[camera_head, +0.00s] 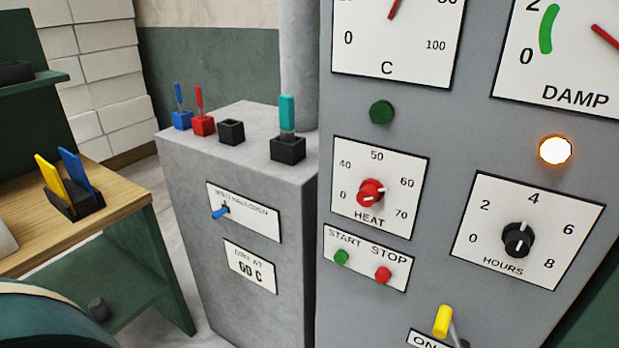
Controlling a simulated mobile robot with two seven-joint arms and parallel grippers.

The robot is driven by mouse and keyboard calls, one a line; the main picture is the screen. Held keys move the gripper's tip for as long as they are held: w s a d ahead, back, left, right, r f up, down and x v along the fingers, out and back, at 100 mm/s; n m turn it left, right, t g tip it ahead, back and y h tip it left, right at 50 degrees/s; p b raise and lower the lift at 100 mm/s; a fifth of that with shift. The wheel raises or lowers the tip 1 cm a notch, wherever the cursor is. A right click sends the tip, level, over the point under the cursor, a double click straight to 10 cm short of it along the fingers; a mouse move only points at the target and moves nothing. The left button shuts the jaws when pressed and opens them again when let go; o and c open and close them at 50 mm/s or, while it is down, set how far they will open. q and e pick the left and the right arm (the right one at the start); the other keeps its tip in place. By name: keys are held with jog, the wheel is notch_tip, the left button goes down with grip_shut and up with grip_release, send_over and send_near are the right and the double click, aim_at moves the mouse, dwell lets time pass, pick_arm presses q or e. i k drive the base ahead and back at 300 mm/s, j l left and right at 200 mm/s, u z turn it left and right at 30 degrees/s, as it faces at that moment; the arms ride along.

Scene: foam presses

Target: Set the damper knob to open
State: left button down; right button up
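The damper knob (219,212) is a small blue handle on a white plate (262,226) on the front of the grey box (190,233). The plate has a row of small lettering that seems to read shut, half, open, but it is blurred. The blue handle sticks out to the lower left from a dark pivot, near the plate's left end. I cannot tell its exact setting. Neither of my grippers shows in the head view, and nothing touches the knob.
A DRY AT 60 C plate (249,266) sits below. Blue, red and teal-handled items (287,113) stand in holders on the box top. The grey panel (455,130) with heat (370,192) and hours (517,238) knobs rises right. A wooden bench (125,192) stands left.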

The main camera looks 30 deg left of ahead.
aim_at(218, 214)
jog(key=u, duration=1.3)
